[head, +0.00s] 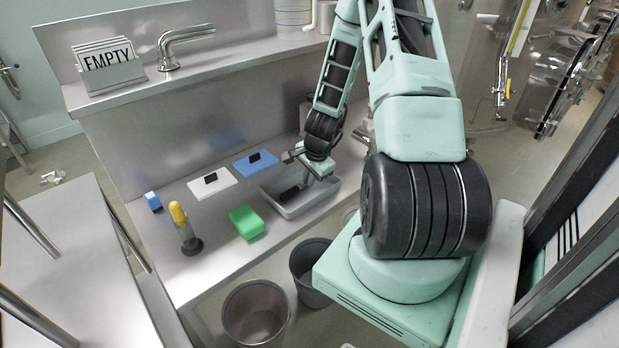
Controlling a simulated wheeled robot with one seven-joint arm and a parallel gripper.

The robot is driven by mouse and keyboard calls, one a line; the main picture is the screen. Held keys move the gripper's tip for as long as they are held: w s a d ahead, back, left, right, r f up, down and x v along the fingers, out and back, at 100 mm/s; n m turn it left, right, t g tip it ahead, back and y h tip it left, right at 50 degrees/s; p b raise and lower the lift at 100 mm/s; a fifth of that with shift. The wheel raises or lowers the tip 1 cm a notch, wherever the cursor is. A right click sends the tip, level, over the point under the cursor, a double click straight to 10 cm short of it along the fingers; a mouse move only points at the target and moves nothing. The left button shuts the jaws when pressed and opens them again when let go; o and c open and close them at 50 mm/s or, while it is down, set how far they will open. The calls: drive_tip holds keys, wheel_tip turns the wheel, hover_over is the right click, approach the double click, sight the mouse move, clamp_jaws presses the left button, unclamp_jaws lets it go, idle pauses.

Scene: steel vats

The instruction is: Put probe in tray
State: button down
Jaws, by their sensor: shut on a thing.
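The grey tray (318,208) lies on the lower steel bench. A small dark object (290,193), which looks like the probe, shows within the tray's outline. My gripper (306,176) is over the tray, just above and right of that dark object, and is shut on it. Part of the object is hidden by the gripper, and I cannot tell whether it touches the tray floor.
A white block (211,184) and a blue block (256,164), each with a black handle, lie left of the tray. A green block (247,222) and a yellow-topped item (179,214) stand nearer. Bins (256,312) are on the floor. The bench's left part has free room.

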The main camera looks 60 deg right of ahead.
drive_tip(key=shift+f, duration=0.15)
drive_tip(key=c, duration=1.6)
unclamp_jaws()
drive_tip(key=shift+s+r, duration=0.1)
drive_tip(key=shift+r, duration=0.5)
drive_tip(key=v, duration=1.1)
drive_tip(key=shift+r, duration=0.1)
